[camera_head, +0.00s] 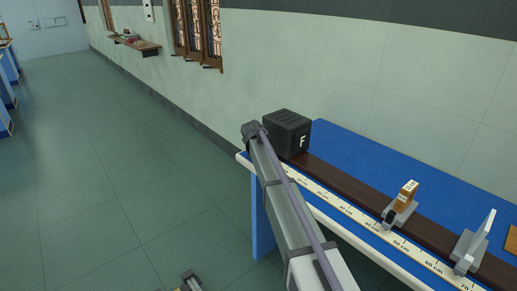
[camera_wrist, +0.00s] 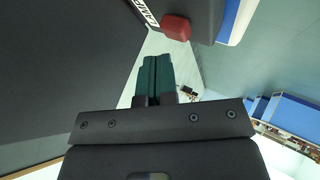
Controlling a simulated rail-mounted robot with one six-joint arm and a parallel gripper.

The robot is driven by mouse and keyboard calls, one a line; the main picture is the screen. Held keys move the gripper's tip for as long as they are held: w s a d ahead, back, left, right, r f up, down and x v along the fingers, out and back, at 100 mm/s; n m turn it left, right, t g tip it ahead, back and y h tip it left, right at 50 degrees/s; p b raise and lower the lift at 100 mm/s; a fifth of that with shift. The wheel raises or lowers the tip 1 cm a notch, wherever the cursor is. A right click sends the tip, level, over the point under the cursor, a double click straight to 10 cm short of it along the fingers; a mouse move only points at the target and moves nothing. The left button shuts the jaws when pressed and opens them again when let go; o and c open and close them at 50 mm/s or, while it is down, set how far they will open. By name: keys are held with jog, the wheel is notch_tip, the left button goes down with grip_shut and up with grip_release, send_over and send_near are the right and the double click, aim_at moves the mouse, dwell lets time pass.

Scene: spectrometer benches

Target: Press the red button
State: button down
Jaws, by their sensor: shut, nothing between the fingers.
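The red button (camera_wrist: 176,27) shows in the wrist view as a red block at the top, beside a dark grey surface. My gripper (camera_wrist: 157,58) has its teal fingers together and empty. In the picture its tips lie just below and left of the red button; I see a small gap between them but cannot tell the depth. In the head view the black box marked F (camera_head: 287,132) stands at the far end of the bench, next to the end of my arm. The red button and my fingers do not show in that view.
The blue bench (camera_head: 345,143) carries a dark rail and a scale (camera_head: 335,208). An orange-brown block on a holder (camera_head: 402,203) and a pale plate on a holder (camera_head: 475,245) stand along the rail. The wall runs behind the bench. The floor on the left is open.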

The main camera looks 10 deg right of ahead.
notch_tip(320, 180, up, 6)
jog(key=p, duration=0.6)
jog(key=shift+f, duration=0.1)
jog(key=shift+m+g, duration=0.7)
jog(key=shift+g, duration=0.2)
jog(key=s, duration=0.1)
jog(key=s+f, duration=0.1)
jog(key=s, duration=0.3)
jog(key=shift+d+f, duration=0.1)
jog(key=shift+f, duration=0.25)
jog(key=s+m+g+y+p, duration=0.2)
jog(key=s+g, duration=0.5)
jog(key=s, duration=3.7)
jog(key=shift+s+d+m+y+p, duration=0.2)
jog(key=shift+s+m+y+p, duration=0.2)
jog(key=shift+m+p, duration=0.45)
